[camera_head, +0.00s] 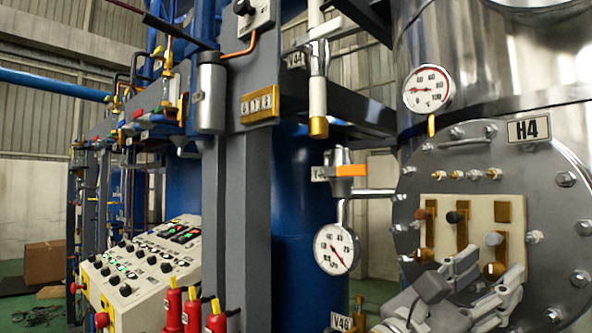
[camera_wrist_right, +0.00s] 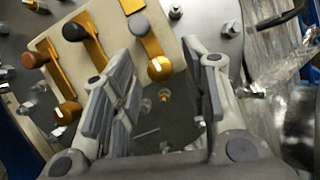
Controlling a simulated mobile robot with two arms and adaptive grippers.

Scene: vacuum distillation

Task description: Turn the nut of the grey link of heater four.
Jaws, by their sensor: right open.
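The grey link, with a grey knob (camera_head: 494,239) and a brass bar, is the rightmost of three links on a cream plate (camera_head: 480,207) of the round H4 cover. In the wrist view its grey knob (camera_wrist_right: 139,24) is at the top, and a round brass nut (camera_wrist_right: 161,68) sits at its lower end. My right gripper (camera_head: 487,280) is in front of the plate's lower part. In the wrist view its fingers (camera_wrist_right: 167,62) are spread and empty, with the nut showing between their tips. I cannot tell the remaining depth to it. My left gripper is out of view.
Links with a brown knob (camera_head: 421,214) and a black knob (camera_head: 454,217) sit to the left. Bolts ring the steel cover (camera_head: 560,235) under the H4 label (camera_head: 529,129). A dial gauge (camera_head: 336,249) and pipe are left of the cover.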

